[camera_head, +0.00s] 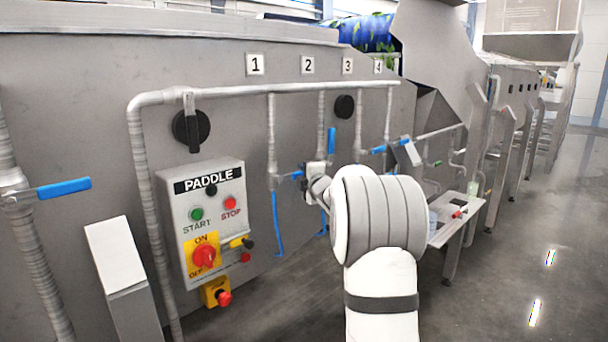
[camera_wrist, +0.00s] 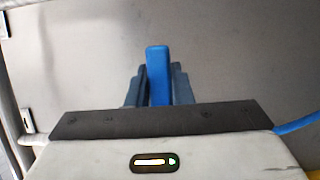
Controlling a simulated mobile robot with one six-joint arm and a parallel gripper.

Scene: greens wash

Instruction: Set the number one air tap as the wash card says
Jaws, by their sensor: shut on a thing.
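The number one air tap sits on the first drop pipe (camera_head: 271,135), below the "1" sign (camera_head: 256,64). Its blue handle (camera_head: 290,175) points right, about level, toward my gripper (camera_head: 309,174). In the wrist view my gripper (camera_wrist: 158,92) is shut on a blue handle (camera_wrist: 158,70), which stands between both fingers with its tip showing beyond them. It appears to be the number one handle. The tap's body is partly out of clear view. The wash card is not readable in either view.
The second tap's blue handle (camera_head: 331,140) stands upright close to my gripper; the third's handle (camera_head: 378,150) points right. A blue hose (camera_head: 277,224) hangs below tap one. The PADDLE control box (camera_head: 215,215) is at left. Open floor (camera_head: 500,280) lies at right.

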